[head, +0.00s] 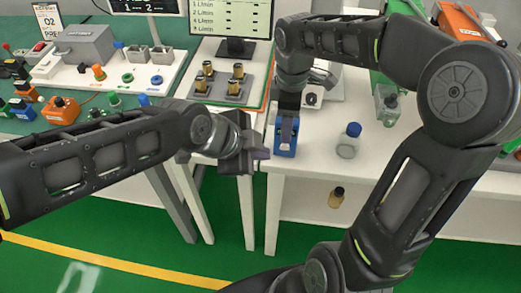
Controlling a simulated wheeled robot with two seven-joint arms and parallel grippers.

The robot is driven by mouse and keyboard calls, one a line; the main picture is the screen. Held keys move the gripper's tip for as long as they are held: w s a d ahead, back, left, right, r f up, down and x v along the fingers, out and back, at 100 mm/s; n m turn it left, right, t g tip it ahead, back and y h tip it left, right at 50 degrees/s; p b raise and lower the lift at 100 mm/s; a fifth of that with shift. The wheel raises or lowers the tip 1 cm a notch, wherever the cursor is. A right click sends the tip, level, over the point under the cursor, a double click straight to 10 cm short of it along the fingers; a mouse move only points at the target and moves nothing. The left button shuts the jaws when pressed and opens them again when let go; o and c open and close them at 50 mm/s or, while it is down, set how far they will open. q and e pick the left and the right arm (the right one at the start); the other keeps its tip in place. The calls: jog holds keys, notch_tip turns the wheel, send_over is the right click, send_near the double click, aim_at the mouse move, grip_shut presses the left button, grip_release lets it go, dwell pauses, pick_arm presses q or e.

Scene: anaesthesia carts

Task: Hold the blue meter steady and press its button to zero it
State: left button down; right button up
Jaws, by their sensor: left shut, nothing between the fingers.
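The blue meter (278,150) stands at the front edge of the white table, at its left corner. My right gripper (288,132) points straight down at it from above, and its fingers overlap the meter's upper part. I cannot tell whether those fingers are closed on it. The meter's button and most of its top are hidden by the gripper. My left gripper (262,154) is shut and empty, just left of the meter, its fingertips pointing right towards it. A small gap seems to separate them.
A clear bottle with a blue cap (349,141) stands right of the meter. A monitor (234,22) and a tray with brass fittings (221,84) are behind. Colourful connectors fill the left bench. A small amber bottle (337,197) is lower, below the tabletop. The green floor is open in front.

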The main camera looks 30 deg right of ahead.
jog(key=shift+o, duration=0.6)
notch_tip(320, 180, up, 8)
jog(key=shift+f, duration=0.25)
dwell(0.4)
